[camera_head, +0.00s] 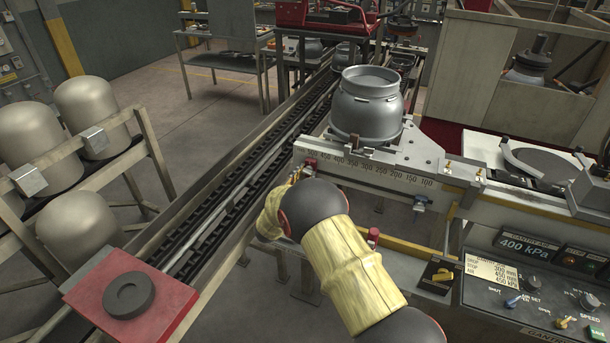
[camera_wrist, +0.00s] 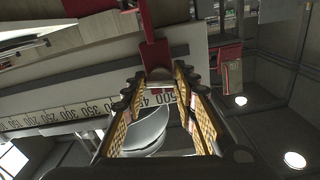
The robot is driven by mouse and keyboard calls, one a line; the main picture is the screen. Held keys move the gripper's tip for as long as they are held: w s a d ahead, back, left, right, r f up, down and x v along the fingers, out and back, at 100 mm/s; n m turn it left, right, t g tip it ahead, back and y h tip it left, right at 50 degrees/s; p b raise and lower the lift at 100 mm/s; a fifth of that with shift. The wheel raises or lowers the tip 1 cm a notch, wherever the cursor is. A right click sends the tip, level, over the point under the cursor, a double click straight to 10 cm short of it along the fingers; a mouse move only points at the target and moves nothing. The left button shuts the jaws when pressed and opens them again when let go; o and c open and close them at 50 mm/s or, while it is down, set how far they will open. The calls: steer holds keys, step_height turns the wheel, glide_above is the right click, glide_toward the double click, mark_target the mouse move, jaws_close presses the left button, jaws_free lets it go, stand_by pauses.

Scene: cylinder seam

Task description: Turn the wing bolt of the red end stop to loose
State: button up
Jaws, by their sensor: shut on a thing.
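The red end stop (camera_head: 309,164) sits at the left, 500 end of the numbered rail (camera_head: 375,172) in the head view. In the wrist view the end stop (camera_wrist: 154,52) is a red block with a narrow arm above it, straight ahead of my gripper (camera_wrist: 158,82). The two yellow-padded fingers are closed on the wing bolt, which is mostly hidden between the tips below the red block. How far the bolt is turned cannot be told. In the head view my arm hides most of the gripper.
A grey metal vessel (camera_head: 367,105) stands above the rail, behind the end stop. A control panel (camera_head: 530,290) is at the lower right. A chain conveyor (camera_head: 215,218) runs left of my arm.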

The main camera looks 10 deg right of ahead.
steer(key=shift+s+f, duration=0.1)
steer(key=shift+f, duration=0.1)
steer(key=o, duration=0.8)
steer(key=shift+o, duration=1.1)
steer(key=shift+o, duration=0.7)
steer(key=shift+r, duration=0.15)
steer(key=shift+a, duration=0.1)
steer(key=v, duration=1.1)
steer(key=shift+s+a, duration=0.2)
steer(key=shift+s, duration=0.15)
steer(key=shift+w, duration=0.1)
